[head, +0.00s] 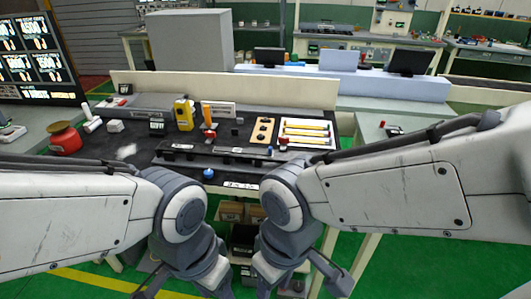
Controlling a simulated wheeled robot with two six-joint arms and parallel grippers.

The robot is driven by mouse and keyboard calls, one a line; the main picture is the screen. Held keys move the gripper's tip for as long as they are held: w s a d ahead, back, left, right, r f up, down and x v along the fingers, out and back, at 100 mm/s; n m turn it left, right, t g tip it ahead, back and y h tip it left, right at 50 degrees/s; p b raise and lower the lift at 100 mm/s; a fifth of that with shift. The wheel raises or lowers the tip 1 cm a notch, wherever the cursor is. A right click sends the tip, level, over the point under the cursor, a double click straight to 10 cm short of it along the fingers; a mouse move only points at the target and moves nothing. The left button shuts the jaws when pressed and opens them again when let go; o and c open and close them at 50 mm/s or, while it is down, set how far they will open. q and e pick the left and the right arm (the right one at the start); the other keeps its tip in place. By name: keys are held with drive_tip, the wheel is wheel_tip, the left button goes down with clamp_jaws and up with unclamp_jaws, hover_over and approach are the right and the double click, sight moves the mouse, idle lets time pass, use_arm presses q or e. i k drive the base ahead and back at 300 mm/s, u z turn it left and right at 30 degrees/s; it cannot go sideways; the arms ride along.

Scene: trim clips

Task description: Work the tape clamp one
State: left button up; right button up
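On the dark workbench (134,166), a long dark bar (190,158) with small fittings lies along the front. A red-topped fitting (209,131) stands behind its left half, and a smaller red one (283,142) is near its right end. A blue knob (208,173) sits in front of the bar. I cannot tell which fitting is the tape clamp. My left gripper (160,281) and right gripper (325,276) hang low in front of the bench, apart from these things. Their fingers are partly cut off or hidden, and I see nothing held.
A yellow device (183,114), an orange-topped bottle (206,111), a wooden plate with holes (263,130) and a white tray with yellow bars (306,132) stand at the back. A red pot (65,138) is at left. A low beige wall (280,90) closes the bench's rear.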

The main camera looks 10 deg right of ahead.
sight(283, 140)
drive_tip(key=z, duration=1.25)
drive_tip(key=i, duration=1.1)
drive_tip(key=u, duration=1.35)
